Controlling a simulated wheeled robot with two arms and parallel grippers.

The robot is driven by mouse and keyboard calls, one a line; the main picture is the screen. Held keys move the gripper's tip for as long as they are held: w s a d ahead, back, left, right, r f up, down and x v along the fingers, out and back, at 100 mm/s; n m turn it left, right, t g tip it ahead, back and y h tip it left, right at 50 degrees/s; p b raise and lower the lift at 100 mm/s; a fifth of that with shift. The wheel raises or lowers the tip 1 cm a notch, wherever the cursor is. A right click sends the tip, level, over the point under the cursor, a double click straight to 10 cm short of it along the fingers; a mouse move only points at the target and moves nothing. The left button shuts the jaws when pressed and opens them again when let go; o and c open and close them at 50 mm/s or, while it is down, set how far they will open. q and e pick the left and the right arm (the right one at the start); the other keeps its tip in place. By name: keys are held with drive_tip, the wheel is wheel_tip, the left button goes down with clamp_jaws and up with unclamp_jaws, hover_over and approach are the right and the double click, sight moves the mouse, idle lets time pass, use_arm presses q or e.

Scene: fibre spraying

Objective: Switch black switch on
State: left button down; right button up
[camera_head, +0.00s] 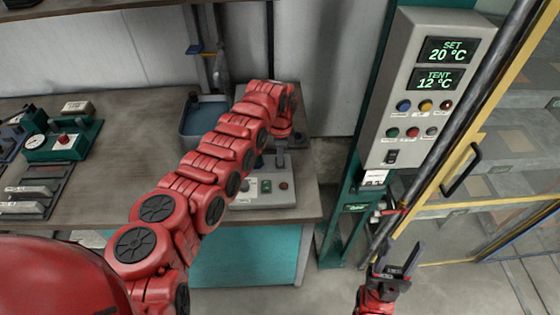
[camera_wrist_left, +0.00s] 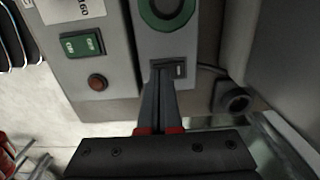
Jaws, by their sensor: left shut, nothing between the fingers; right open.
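A small black switch (camera_wrist_left: 180,69) sits on the grey face of a device in the left wrist view. My left gripper (camera_wrist_left: 163,70) is shut and empty, its fingertips right beside the switch's left edge; I cannot tell whether they touch it. In the head view my left gripper (camera_head: 281,160) points down at the grey device (camera_head: 245,197) on the workbench, and the arm hides part of it. Another black switch (camera_head: 391,157) is on the tall grey control panel (camera_head: 412,95). My right gripper (camera_head: 397,262) is open and empty, low in front of that panel.
The device also has a green button (camera_wrist_left: 82,45), a red button (camera_wrist_left: 97,83) and a green ring (camera_wrist_left: 167,12). A blue-grey bin (camera_head: 200,116) stands behind my left arm. A yellow-framed door with a black handle (camera_head: 462,170) is at the right.

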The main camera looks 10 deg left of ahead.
use_arm(q)
drive_tip(key=shift+f, duration=0.15)
drive_tip(key=shift+r+p, duration=0.8)
drive_tip(key=shift+r, duration=0.6)
wheel_tip(320, 180, up, 2)
drive_tip(key=shift+r+p, duration=0.1)
drive_tip(key=shift+p, duration=0.35)
drive_tip(key=shift+r, duration=1.05)
